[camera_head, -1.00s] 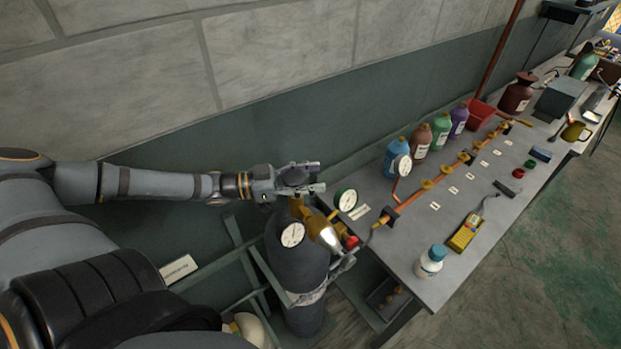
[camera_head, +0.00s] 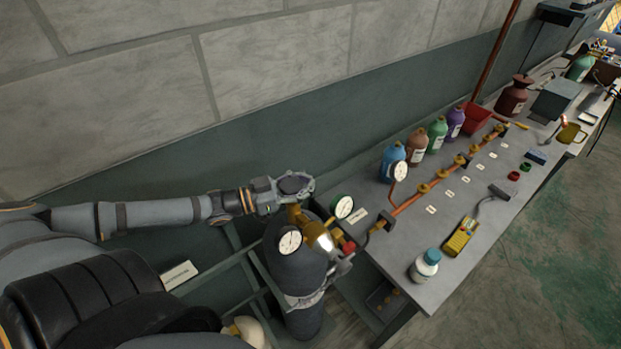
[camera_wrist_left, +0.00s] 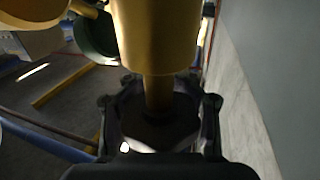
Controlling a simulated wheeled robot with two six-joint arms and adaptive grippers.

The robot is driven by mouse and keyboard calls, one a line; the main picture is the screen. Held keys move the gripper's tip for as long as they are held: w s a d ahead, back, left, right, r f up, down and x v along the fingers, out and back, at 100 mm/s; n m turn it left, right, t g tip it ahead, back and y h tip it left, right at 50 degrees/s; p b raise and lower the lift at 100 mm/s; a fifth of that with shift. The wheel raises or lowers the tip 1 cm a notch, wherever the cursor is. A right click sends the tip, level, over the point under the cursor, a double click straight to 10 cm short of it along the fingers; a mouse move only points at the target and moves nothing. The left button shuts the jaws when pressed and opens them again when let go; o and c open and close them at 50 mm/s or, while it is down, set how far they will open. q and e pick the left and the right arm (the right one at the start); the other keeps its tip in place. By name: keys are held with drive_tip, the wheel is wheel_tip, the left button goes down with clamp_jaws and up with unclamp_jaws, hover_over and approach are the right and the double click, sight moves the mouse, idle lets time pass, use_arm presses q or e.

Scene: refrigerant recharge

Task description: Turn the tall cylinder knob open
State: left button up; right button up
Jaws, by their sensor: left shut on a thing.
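The tall dark grey cylinder (camera_head: 292,262) stands beside the bench, with a brass valve (camera_head: 298,214) and round white-faced gauges at its top. Its dark knob (camera_head: 293,184) sits above the valve. My left gripper (camera_head: 303,186) comes in from the left and is shut on the knob. In the left wrist view the fingers (camera_wrist_left: 158,118) lie on both sides of the dark knob (camera_wrist_left: 158,132), and the brass valve body (camera_wrist_left: 155,40) fills the top middle. The fingers hide part of the knob. My right gripper is not in view.
The grey workbench (camera_head: 400,262) runs along the wall (camera_head: 280,140) to the back right. It carries a copper manifold (camera_head: 415,196), coloured bottles (camera_head: 392,160), a yellow meter (camera_head: 461,237) and a white jar (camera_head: 425,265). Open floor (camera_head: 560,250) lies to the right.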

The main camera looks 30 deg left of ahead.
use_arm(q)
drive_tip(key=n+t+y+p, duration=0.1)
drive_tip(key=n+y+p, duration=0.1)
drive_tip(key=y, duration=0.1)
drive_tip(key=shift+w+a+r+t, duration=0.1)
drive_tip(key=shift+w+a+t, duration=0.1)
drive_tip(key=shift+a+t, duration=0.2)
drive_tip(key=shift+a+n+t+y+p, duration=0.1)
drive_tip(key=shift+n+t+y+p, duration=0.25)
drive_tip(key=shift+p, duration=0.2)
drive_tip(key=shift+f+y, duration=0.25)
drive_tip(key=shift+f, duration=0.05)
drive_tip(key=shift+c, duration=0.2)
drive_tip(key=o, duration=0.8)
drive_tip(key=shift+c, duration=0.2)
drive_tip(key=o, duration=0.5)
drive_tip(key=shift+s+a+r, duration=0.15)
drive_tip(key=shift+s, duration=0.1)
drive_tip(key=shift+c, duration=0.2)
drive_tip(key=shift+w, duration=0.2)
